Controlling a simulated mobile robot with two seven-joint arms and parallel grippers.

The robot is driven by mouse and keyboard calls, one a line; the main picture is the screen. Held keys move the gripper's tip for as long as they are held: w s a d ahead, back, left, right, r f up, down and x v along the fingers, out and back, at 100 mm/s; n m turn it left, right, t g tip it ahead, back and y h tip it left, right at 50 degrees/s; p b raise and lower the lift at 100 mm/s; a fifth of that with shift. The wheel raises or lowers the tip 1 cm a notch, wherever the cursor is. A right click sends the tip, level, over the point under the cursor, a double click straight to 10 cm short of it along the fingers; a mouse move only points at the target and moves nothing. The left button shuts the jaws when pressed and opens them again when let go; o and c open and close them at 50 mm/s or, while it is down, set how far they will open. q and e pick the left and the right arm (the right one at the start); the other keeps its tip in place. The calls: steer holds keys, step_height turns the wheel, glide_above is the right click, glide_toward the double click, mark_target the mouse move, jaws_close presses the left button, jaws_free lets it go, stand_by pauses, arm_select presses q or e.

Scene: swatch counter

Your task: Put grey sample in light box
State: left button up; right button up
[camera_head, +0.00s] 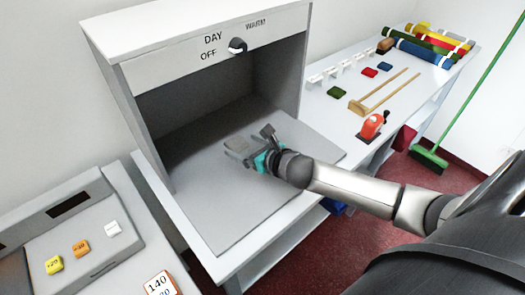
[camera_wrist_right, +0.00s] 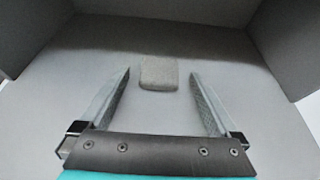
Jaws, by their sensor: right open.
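The grey sample (camera_wrist_right: 159,73) lies flat on the floor of the light box in the right wrist view, just beyond and between my fingertips, not touching either finger. In the head view the grey sample (camera_head: 237,144) shows just past my right gripper (camera_head: 251,145). My right gripper (camera_wrist_right: 160,80) is open and empty, reaching in over the box's floor from the right. My left gripper is out of view.
A grey panel with yellow, orange and white blocks (camera_head: 80,248) stands at the left. A counter at the right holds green, red and blue swatches, a wooden frame (camera_head: 362,106), a red tool (camera_head: 371,126) and coloured rolls (camera_head: 425,53). A green broom (camera_head: 428,157) stands at the far right.

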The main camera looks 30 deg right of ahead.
steer(key=p+v, duration=0.1)
steer(key=v, duration=0.8)
steer(key=shift+s+d+r+p, duration=0.1)
steer(key=shift+s+p, duration=0.2)
steer(key=shift+s, duration=0.15)
